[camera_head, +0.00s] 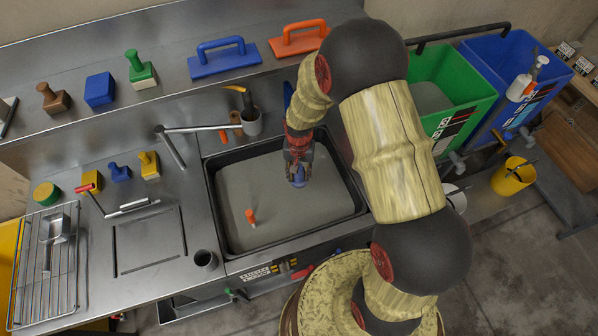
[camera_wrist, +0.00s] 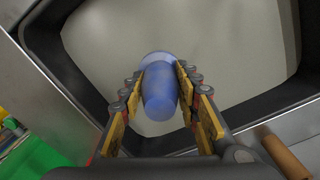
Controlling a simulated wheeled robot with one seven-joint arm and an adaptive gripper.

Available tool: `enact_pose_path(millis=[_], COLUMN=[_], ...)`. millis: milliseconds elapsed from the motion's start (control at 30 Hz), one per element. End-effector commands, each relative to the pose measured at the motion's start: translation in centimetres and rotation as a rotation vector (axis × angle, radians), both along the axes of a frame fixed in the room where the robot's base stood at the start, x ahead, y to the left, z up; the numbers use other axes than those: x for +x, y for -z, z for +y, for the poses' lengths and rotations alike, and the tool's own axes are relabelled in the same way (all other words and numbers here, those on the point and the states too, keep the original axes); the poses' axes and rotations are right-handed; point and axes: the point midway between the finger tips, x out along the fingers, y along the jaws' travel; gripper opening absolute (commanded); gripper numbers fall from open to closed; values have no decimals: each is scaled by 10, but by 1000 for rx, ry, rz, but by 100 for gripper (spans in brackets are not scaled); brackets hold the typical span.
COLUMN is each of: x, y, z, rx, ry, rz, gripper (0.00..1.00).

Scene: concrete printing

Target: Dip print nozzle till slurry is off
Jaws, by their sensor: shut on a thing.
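My gripper (camera_head: 298,160) is over the black-rimmed basin (camera_head: 229,248), toward its right side, pointing down. It is shut on a blue rounded piece, which I take to be the print nozzle (camera_wrist: 160,95); the blue also shows below the fingers in the head view (camera_head: 297,179). In the wrist view the piece sits between both finger pads, with a wider, paler blue end away from the palm. Grey liquid (camera_head: 280,215) fills the basin. I cannot tell whether the far end touches the liquid, or whether slurry is on it.
A small orange-topped piece (camera_head: 251,217) stands in the basin's grey liquid. A faucet (camera_head: 190,130) and a dark cup with tools (camera_head: 250,122) are behind and left. Green (camera_head: 455,90) and blue (camera_head: 515,60) bins stand right. A wire rack (camera_head: 45,265) is at far left.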

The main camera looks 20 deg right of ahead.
Motion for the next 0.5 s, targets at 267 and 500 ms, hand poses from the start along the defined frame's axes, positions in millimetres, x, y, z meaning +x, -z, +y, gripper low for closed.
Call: enact_pose_path(millis=[267,500], x=[0,0], y=[28,50], z=[0,0], rx=[0,0], ry=[0,-1], rz=[0,0], gripper=[2,2])
